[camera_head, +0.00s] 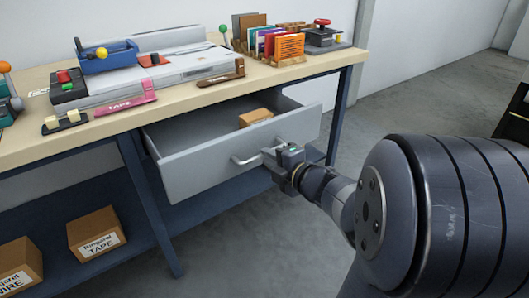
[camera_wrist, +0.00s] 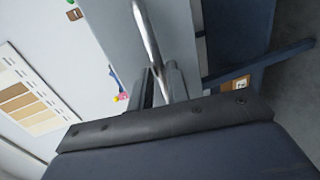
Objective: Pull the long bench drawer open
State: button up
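The long bench drawer (camera_head: 195,171) is grey and stands well out from under the bench top, so its inside shows. A small cardboard box (camera_head: 256,117) lies in it. The drawer's bar handle (camera_head: 246,160) is on its front. My gripper (camera_head: 272,154) is at the right part of this handle. In the wrist view the shiny handle (camera_wrist: 147,35) runs between the two fingers of my gripper (camera_wrist: 163,85), which look closed on it. The drawer front (camera_wrist: 177,25) fills the upper middle there. The exact finger contact is partly hidden.
The wooden bench top (camera_head: 215,96) carries a tape tool, a blue toolbox (camera_head: 107,57) and a card rack (camera_head: 275,42). Cardboard boxes (camera_head: 95,232) stand on the lower shelf. A bench leg (camera_head: 150,205) is left of the drawer. The floor in front is clear.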

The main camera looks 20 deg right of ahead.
jog(key=p+v, duration=0.2)
jog(key=v, duration=0.5)
jog(key=shift+s, duration=0.35)
jog(key=shift+d, duration=0.1)
jog(key=shift+b+x, duration=1.75)
jog(key=shift+x, duration=3.75)
